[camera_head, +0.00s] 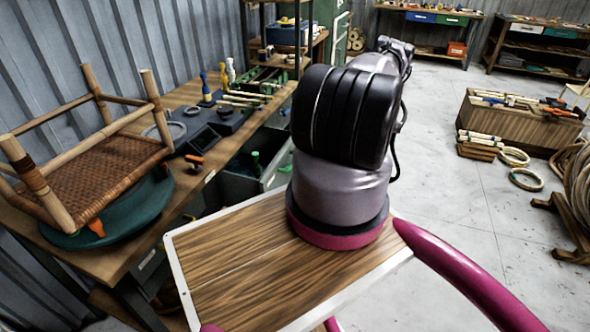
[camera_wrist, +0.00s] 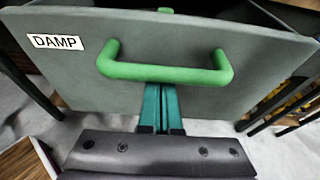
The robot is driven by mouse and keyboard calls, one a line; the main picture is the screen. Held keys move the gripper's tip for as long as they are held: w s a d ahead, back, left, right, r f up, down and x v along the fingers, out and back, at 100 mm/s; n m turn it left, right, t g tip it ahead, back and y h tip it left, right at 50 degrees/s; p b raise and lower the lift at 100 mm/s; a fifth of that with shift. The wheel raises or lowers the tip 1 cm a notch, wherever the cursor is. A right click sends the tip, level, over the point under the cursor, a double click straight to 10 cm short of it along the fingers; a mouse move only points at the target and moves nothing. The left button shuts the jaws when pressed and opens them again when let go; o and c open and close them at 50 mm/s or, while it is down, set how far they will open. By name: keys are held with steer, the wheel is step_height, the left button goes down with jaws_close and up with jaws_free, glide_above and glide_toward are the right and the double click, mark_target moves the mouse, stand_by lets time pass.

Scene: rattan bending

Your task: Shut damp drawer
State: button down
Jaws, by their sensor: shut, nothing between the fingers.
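The damp drawer (camera_wrist: 270,62) has a grey-green front with a white DAMP label (camera_wrist: 56,42) and a green bar handle (camera_wrist: 165,71). It fills the wrist view, and its open top shows a dark inside. In the head view the open drawer (camera_head: 240,185) stands out from under the workbench, with green items inside. My gripper (camera_wrist: 161,92) is shut and empty, its teal fingers together just below the middle of the handle. I cannot tell whether the fingertips touch the drawer front. In the head view my arm hides the gripper.
The workbench (camera_head: 190,187) carries an upturned chair frame (camera_head: 95,160) on a green turntable, and several tools. A wooden chest (camera_head: 520,125) with tools, rattan coils (camera_head: 525,179) and rods stand on the floor at right. Open concrete floor (camera_head: 450,195) lies between.

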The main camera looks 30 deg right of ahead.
steer(key=w+a, duration=1.1)
steer(key=w, duration=0.4)
steer(key=shift+a, duration=0.4)
steer(key=shift+w+a+r, duration=0.1)
steer(key=shift+w+r, duration=0.05)
steer(key=shift+r, duration=0.05)
